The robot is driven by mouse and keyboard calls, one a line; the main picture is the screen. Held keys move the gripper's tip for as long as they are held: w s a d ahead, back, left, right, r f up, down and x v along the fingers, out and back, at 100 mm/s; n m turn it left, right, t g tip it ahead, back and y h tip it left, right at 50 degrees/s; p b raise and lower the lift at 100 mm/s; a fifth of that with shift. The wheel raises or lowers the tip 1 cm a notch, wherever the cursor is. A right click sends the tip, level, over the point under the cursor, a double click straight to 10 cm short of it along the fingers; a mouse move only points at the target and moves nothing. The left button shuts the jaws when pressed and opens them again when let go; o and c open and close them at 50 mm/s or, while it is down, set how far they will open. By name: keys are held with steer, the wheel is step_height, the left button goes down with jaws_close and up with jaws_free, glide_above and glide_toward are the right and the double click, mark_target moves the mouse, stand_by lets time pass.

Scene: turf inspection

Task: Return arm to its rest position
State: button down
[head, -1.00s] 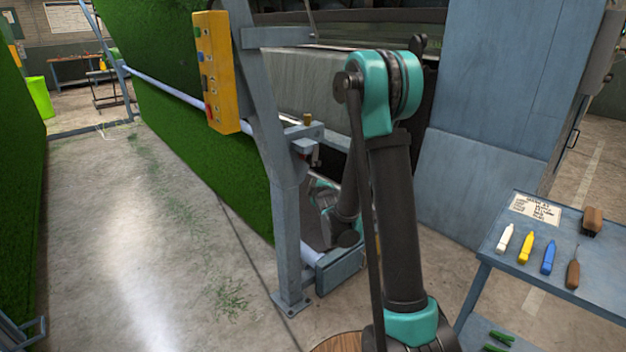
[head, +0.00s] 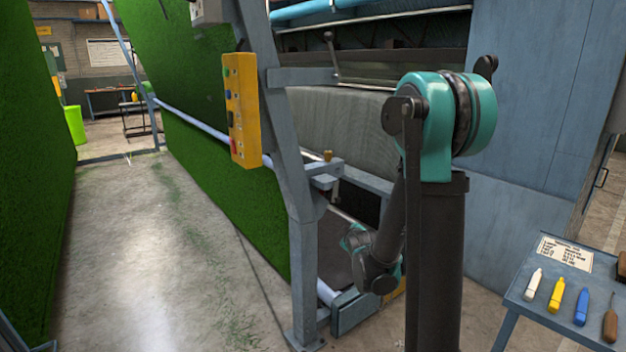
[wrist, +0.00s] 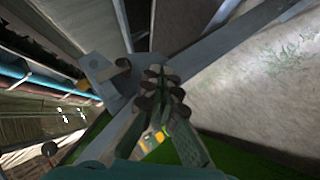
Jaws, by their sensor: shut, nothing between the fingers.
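My gripper (wrist: 163,85) shows in the wrist view with its dark fingertip pads together and nothing held between them. A grey metal frame bar and a bracket with a brass knob (wrist: 122,65) lie behind the fingertips; I cannot tell the exact gap. In the head view my arm stands bent, its teal elbow high at right of centre and its forearm reaching down behind the upper link. The wrist end is low beside the grey frame post (head: 304,235). The fingers cannot be made out there.
A yellow control box (head: 242,110) hangs on the post, left of my arm. Green turf (head: 190,90) hangs behind it. A blue-grey table (head: 530,305) with markers and a tool stands at the right. Concrete floor (head: 150,250) is clear at left.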

steer(key=s+d+f+m+g, duration=0.2)
steer(key=s+m+g, duration=0.1)
steer(key=s, duration=0.7)
steer(key=s+d+f+m+g, duration=0.2)
steer(key=s+m, duration=0.2)
steer(key=s, duration=0.6)
steer(key=s+d+f+m+g, duration=0.1)
steer(key=s+f+m+g, duration=0.1)
steer(key=s, duration=0.8)
steer(key=shift+s+d+m+g, duration=0.4)
steer(key=shift+m+g, duration=0.4)
steer(key=shift+m, duration=0.2)
